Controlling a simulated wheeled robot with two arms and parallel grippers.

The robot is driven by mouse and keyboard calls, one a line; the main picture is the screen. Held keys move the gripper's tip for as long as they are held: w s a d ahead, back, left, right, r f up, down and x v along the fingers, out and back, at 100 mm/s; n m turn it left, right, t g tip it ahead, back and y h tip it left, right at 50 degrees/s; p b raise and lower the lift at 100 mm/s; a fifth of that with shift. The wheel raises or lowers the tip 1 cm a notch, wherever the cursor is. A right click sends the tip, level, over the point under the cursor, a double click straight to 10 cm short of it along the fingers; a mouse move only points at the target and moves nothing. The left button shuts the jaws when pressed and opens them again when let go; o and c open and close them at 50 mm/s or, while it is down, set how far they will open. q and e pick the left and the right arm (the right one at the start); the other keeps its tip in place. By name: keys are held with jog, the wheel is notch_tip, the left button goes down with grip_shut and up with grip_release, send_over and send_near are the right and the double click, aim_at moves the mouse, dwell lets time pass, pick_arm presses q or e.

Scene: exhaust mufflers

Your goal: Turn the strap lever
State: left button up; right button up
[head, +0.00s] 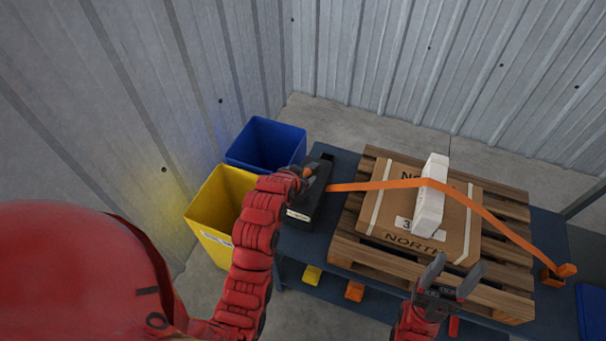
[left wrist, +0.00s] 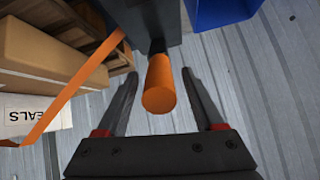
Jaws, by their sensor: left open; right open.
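The strap lever (left wrist: 160,88) is a short orange cylinder standing out from a dark housing (left wrist: 150,38) in the left wrist view. My left gripper (left wrist: 160,76) is open, with one finger on each side of the lever; I cannot tell if either touches it. In the head view my left gripper (head: 306,177) is at the dark housing (head: 318,200) and mostly hides the lever. The orange strap (head: 375,186) runs from the housing over a white corner piece (head: 432,197) and a cardboard box (head: 385,215). My right gripper (head: 461,265) is open and empty near the pallet's front edge.
The box rests on a wooden pallet (head: 345,252) on a dark blue table (head: 308,244). The strap ends at an orange anchor (head: 557,275) on the right. A yellow bin (head: 215,205) and a blue bin (head: 262,148) stand left of the table. Corrugated metal walls lie behind.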

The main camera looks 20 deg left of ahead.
pick_arm(q)
jog(key=p+v, duration=1.2)
jog(key=v, duration=0.4)
jog(key=shift+d, duration=0.1)
